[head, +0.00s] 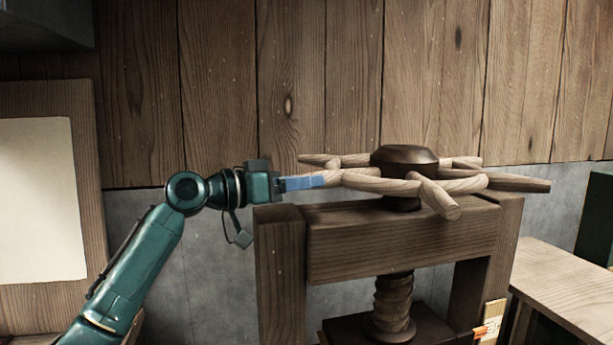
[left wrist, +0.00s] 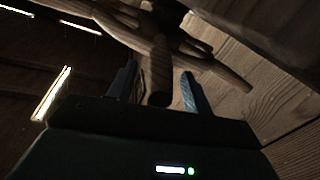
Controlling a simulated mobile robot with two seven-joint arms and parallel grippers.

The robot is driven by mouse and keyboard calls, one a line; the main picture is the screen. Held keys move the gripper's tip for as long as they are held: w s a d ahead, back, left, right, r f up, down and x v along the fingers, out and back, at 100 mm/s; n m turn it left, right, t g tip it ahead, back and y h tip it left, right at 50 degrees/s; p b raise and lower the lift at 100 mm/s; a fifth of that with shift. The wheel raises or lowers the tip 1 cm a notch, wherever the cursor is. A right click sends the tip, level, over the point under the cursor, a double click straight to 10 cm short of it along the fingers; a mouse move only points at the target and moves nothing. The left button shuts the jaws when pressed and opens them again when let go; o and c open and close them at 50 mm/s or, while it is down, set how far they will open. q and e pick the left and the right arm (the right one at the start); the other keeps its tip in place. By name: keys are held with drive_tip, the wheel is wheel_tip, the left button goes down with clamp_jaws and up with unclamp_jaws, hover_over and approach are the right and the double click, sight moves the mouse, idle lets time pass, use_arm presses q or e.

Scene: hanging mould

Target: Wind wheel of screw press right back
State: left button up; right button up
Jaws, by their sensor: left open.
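The wooden screw press has a spoked wheel (head: 448,186) with a dark hub (head: 404,158) on top of its crossbeam (head: 400,243). The threaded screw (head: 394,300) shows below the beam. My left gripper (head: 306,183) is at the left side of the wheel, its blue fingers at the end of a spoke handle. In the left wrist view, the open fingers (left wrist: 160,90) stand either side of a spoke handle (left wrist: 157,75), with gaps on both sides. Whether they touch it I cannot tell. My right gripper is not in view.
A plank wall (head: 340,80) stands behind the press. A wooden table (head: 570,285) is at the lower right. A framed pale board (head: 40,200) is at the left. An orange-tipped item (head: 487,328) is near the press's right post. The space left of the press looks free.

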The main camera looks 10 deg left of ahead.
use_arm(q)
drive_tip(key=shift+w+d, duration=0.35)
drive_tip(key=shift+d, duration=0.25)
drive_tip(key=shift+c, duration=0.5)
clamp_jaws()
